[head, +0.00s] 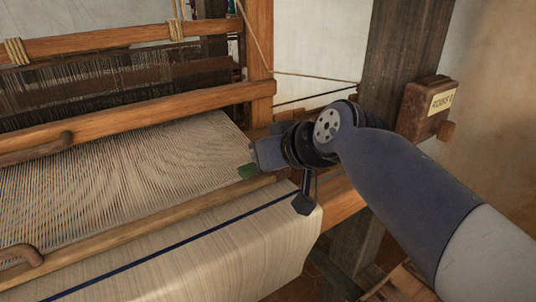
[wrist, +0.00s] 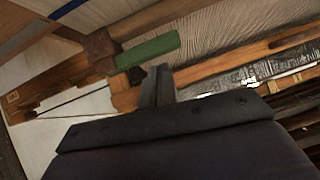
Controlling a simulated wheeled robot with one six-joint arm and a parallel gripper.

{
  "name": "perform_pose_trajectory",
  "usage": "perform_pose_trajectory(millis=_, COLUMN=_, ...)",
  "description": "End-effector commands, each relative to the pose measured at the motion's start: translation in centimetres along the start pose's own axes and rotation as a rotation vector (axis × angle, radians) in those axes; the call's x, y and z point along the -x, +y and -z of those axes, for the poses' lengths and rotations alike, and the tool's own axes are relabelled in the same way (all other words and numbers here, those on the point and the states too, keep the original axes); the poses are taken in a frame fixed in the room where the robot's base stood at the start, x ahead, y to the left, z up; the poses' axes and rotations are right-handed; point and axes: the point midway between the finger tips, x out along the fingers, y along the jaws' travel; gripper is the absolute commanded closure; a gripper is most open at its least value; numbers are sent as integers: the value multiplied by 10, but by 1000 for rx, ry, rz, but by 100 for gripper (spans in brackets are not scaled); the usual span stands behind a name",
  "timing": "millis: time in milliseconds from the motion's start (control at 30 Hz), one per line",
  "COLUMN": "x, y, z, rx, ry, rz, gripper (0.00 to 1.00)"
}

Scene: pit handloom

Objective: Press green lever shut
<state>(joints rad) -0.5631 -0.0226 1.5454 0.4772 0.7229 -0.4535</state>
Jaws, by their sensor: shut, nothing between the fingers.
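The green lever (wrist: 148,50) shows in the wrist view as a flat green bar joined to a brown wooden block (wrist: 101,45). In the head view only a small green piece of it (head: 248,171) shows at the loom's right edge, beside the woven warp; my gripper and arm cover the rest. My gripper (wrist: 158,72) is shut and empty. Its fingertips are just below the lever's right part in the wrist view; I cannot tell whether they touch it. In the head view my gripper (head: 256,152) is above and close to the green piece.
The loom's cloth roll (head: 240,250) with a blue stripe lies in front. Wooden beams (head: 130,120) cross behind the warp (head: 120,180). A dark post (head: 400,60) with a labelled wooden box (head: 424,108) stands at the right. A taut cord (head: 315,76) runs behind my arm.

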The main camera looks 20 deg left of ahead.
Motion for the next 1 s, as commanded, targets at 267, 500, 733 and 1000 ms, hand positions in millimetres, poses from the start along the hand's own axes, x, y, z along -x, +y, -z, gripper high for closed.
perform_pose_trajectory(millis=267, x=-4, y=-2, z=-7, rx=8, ry=-1, rz=-6, gripper=100)
perform_pose_trajectory(millis=500, x=-5, y=-3, z=-8, rx=7, ry=-1, rz=-6, gripper=100)
perform_pose_trajectory(millis=733, x=-5, y=-3, z=-8, rx=7, ry=-1, rz=-5, gripper=100)
perform_pose_trajectory(millis=1000, x=-5, y=-1, z=-8, rx=6, ry=-1, rz=-6, gripper=100)
